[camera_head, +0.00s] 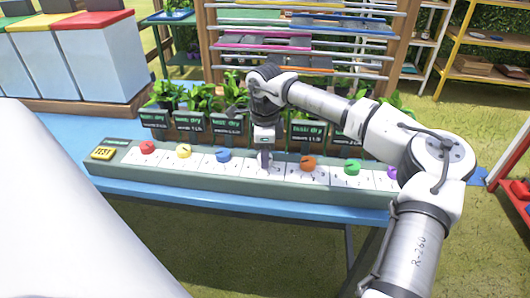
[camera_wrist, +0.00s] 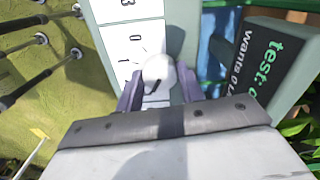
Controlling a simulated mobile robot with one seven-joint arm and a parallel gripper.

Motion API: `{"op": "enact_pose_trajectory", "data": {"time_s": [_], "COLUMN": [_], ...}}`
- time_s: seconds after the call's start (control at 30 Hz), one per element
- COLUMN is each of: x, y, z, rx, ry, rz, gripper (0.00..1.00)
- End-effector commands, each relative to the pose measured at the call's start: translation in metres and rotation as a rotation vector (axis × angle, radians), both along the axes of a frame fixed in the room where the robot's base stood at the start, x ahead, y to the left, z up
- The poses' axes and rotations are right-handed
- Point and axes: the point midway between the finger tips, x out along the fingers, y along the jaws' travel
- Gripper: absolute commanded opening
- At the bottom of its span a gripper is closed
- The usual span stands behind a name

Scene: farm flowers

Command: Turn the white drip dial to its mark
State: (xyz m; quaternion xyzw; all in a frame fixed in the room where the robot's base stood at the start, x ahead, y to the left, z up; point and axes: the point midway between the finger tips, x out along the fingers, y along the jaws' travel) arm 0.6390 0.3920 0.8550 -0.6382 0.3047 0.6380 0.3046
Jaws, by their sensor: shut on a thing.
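The white drip dial (camera_wrist: 158,70) is a round knob with a dark pointer line on its near side in the wrist view. It sits on a white scale plate (camera_wrist: 146,42) with printed digits, including 0 and 1. My gripper (camera_wrist: 160,84) has a finger on each side of the dial and is shut on it. In the head view my gripper (camera_head: 265,160) points down onto the long grey-green panel (camera_head: 240,185), between the blue and orange dials, and hides the white dial. I cannot tell which mark the pointer meets.
Nearby dials are red (camera_head: 147,147), yellow (camera_head: 183,151), blue (camera_head: 223,155), orange (camera_head: 308,163), green (camera_head: 352,167) and purple (camera_head: 392,172). A yellow test button (camera_head: 103,153) is at the panel's left end. Potted plants with dark signs (camera_head: 190,127) stand close behind my gripper.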

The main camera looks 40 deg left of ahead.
Motion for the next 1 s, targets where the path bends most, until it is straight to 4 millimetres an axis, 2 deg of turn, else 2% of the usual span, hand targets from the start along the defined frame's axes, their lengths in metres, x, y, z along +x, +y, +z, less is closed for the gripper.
{"op": "enact_pose_trajectory", "data": {"time_s": [0.5,0.53,0.67,1.0], "x": [0.0004,0.0004,0.0002,0.0001], "y": [0.0012,0.0012,0.0008,0.0003], "z": [0.0017,0.0017,0.0012,0.0030], "rx": [0.005,0.005,0.003,0.001], "ry": [-0.003,-0.003,-0.001,0.000], "rz": [0.017,0.017,0.017,0.016], "gripper": [0.15,0.42,0.59,0.59]}}
